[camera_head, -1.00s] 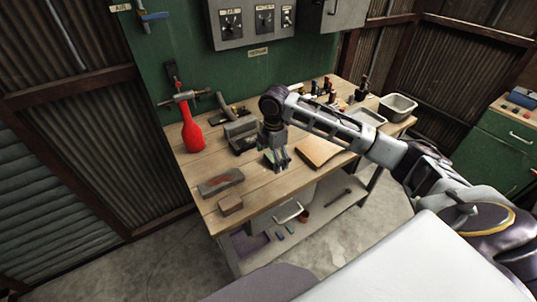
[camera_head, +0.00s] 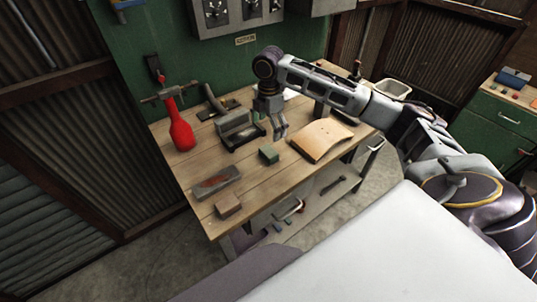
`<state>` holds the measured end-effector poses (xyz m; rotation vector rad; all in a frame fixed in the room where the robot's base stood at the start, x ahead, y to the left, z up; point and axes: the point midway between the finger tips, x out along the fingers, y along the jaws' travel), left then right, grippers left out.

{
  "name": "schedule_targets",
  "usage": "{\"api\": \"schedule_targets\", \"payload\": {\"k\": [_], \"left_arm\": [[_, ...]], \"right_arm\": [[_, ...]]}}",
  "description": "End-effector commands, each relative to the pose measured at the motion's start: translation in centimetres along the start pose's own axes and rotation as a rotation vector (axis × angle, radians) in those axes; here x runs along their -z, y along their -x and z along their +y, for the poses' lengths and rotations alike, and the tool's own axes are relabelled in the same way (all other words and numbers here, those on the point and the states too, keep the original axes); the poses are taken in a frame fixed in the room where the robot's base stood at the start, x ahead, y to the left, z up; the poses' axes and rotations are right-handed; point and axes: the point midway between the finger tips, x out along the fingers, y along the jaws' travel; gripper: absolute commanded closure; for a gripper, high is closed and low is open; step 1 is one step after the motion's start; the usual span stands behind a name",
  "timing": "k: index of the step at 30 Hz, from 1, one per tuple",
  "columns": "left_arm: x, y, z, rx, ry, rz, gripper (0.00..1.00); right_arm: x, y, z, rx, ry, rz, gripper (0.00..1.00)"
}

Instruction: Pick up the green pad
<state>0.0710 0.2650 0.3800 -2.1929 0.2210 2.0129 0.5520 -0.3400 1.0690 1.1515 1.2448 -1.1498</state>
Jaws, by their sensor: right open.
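The green pad (camera_head: 268,153) is a small dark green block. It sits on the wooden workbench (camera_head: 258,191), left of a tan curved board. My right gripper (camera_head: 281,134) hangs fingers-down just behind and slightly right of the pad in the picture. Its fingers are open, with nothing seen between them. A gap shows between the fingertips and the pad; their exact height above the bench is hard to tell. My left gripper is not in view.
The tan board (camera_head: 321,140) lies right of the pad. A grey vise-like block (camera_head: 237,130) stands behind-left. A red bottle-shaped object (camera_head: 181,130) is at the back left. A grey stone (camera_head: 216,182) and a brown block (camera_head: 227,206) lie at front left.

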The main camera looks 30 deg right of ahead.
Motion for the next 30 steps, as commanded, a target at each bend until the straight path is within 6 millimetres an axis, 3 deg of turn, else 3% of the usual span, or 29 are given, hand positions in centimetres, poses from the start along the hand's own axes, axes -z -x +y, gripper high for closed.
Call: {"api": "schedule_targets", "payload": {"k": [5, 21, 30], "left_arm": [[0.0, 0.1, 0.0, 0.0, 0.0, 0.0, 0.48], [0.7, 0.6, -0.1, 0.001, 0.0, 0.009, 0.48], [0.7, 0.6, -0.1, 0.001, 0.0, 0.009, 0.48]], "right_arm": [[0.0, -1.1, -0.1, 0.003, 0.0, -0.001, 0.05], [0.0, -7.7, 0.0, 0.003, 0.0, 0.001, 0.05], [0.0, -8.6, 0.0, 0.0, 0.0, 0.0, 0.05]]}}
